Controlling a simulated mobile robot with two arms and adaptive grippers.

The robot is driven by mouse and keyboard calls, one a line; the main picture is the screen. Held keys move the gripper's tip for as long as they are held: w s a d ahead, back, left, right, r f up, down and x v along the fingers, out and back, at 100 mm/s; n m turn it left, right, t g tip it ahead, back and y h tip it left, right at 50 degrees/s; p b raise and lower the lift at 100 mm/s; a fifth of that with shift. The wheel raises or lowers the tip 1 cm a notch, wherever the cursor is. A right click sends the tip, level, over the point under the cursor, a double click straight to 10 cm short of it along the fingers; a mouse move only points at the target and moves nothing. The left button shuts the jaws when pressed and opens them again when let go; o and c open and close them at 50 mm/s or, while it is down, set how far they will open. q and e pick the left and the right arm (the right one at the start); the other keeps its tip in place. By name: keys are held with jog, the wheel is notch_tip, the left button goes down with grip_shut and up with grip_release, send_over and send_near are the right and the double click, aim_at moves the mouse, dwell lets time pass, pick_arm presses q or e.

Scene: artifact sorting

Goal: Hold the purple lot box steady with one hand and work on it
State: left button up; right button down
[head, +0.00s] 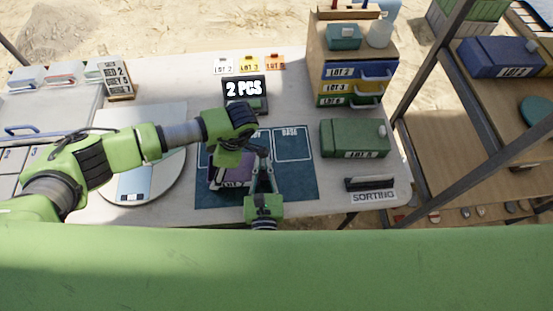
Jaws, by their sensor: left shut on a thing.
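The purple lot box (232,174) sits on the dark blue mat (302,183), with a "LOT" label on its front, partly hidden by my arms. My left gripper (247,148) comes from the left and is over the box's top, shut on it as far as I can see; its fingertips are partly hidden. My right gripper (264,163) reaches up from the bottom, its fingers at the box's right side. Whether they touch the box or hold anything is unclear.
A "2 PCS" sign (244,88) stands behind the mat. A green lot box (354,138) and a "SORTING" plate (374,197) lie to the right. A drawer cabinet (358,57) is at the back right. A round board (172,175) is at the left.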

jog(key=c, duration=2.1)
grip_release()
jog(key=shift+c, duration=0.2)
jog(key=s, duration=1.2)
jog(key=shift+d, duration=0.3)
